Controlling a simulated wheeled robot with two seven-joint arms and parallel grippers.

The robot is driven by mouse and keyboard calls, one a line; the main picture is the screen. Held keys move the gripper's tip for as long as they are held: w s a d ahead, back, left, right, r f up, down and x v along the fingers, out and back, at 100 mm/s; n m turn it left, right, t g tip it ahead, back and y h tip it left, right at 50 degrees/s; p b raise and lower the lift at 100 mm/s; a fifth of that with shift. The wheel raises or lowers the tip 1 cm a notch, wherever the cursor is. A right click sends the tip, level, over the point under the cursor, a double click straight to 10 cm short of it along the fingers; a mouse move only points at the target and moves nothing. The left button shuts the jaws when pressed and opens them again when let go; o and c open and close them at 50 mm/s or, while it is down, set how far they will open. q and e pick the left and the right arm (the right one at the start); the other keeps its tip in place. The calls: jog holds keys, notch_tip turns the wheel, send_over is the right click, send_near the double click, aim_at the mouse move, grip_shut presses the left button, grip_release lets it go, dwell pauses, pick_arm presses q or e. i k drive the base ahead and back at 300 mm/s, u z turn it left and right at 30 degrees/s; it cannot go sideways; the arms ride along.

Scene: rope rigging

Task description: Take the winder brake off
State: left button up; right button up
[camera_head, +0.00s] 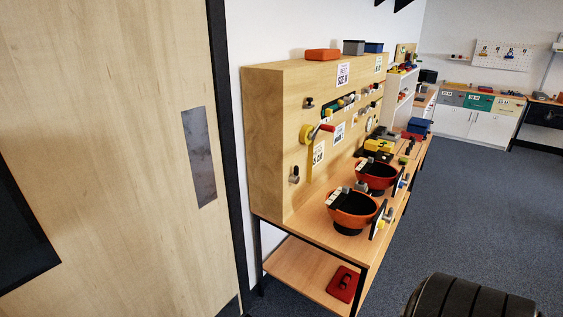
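A wooden panel (262,150) stands on a workbench in the middle of the head view. A yellow round part with a red handle (327,127) is mounted on its face and looks like a winder. Small dark and grey levers sit near it, one above (309,103) and one below (295,175). I cannot tell which part is the winder brake, or how it is set. Neither of my grippers can be made out in this view.
Two orange-red bowls (340,222) (365,184) stand on the bench top in front of the panel. A red item (342,284) lies on the lower shelf. A wooden door (95,120) fills the left. Blue-grey floor (455,220) is open at the right.

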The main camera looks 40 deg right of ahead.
aim_at(294, 178)
jog(key=z, duration=0.3)
jog(key=i, duration=0.8)
jog(key=z, duration=1.25)
jog(key=i, duration=0.65)
jog(key=z, duration=0.65)
